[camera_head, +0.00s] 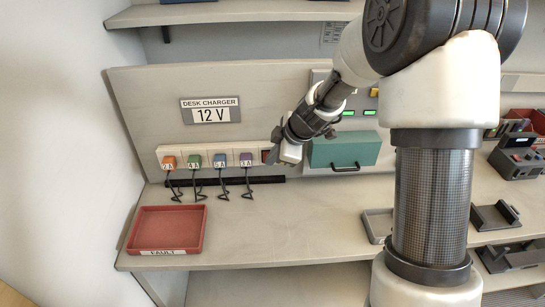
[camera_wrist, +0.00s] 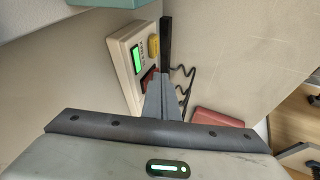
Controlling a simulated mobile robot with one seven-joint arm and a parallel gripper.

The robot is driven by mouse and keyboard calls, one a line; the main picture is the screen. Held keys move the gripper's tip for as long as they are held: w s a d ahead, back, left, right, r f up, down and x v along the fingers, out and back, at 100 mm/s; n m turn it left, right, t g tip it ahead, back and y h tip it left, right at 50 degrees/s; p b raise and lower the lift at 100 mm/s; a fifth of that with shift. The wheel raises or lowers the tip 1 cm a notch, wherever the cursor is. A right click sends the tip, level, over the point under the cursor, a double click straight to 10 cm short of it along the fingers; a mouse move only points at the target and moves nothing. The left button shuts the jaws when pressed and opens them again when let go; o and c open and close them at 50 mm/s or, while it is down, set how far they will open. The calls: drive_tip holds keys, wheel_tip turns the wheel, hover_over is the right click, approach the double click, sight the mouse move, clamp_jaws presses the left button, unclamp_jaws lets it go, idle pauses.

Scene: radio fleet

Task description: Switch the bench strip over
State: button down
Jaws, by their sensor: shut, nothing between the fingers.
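The white bench strip (camera_head: 215,157) is on the back panel, with orange, green, blue and purple plugs along it. A dark red switch (camera_head: 266,156) shows at its right end. My gripper (camera_head: 275,156) is at that end, its fingers close together and empty. In the wrist view the grey fingers (camera_wrist: 160,88) are shut, their tips by the red switch (camera_wrist: 150,77) on a white housing (camera_wrist: 122,55). A lit green patch (camera_wrist: 138,58) and a yellow part (camera_wrist: 154,45) are on that housing. Contact with the switch and its position cannot be told.
A "12 V" desk charger sign (camera_head: 210,110) is above the strip. A red fault tray (camera_head: 133,233) sits below left, near hanging plug cords. A teal box (camera_head: 343,149) with a handle is just right of my gripper. The middle of the bench is clear.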

drive_tip(key=shift+w+b, duration=0.15)
drive_tip(key=shift+b, duration=1.1)
drive_tip(key=shift+r, duration=0.8)
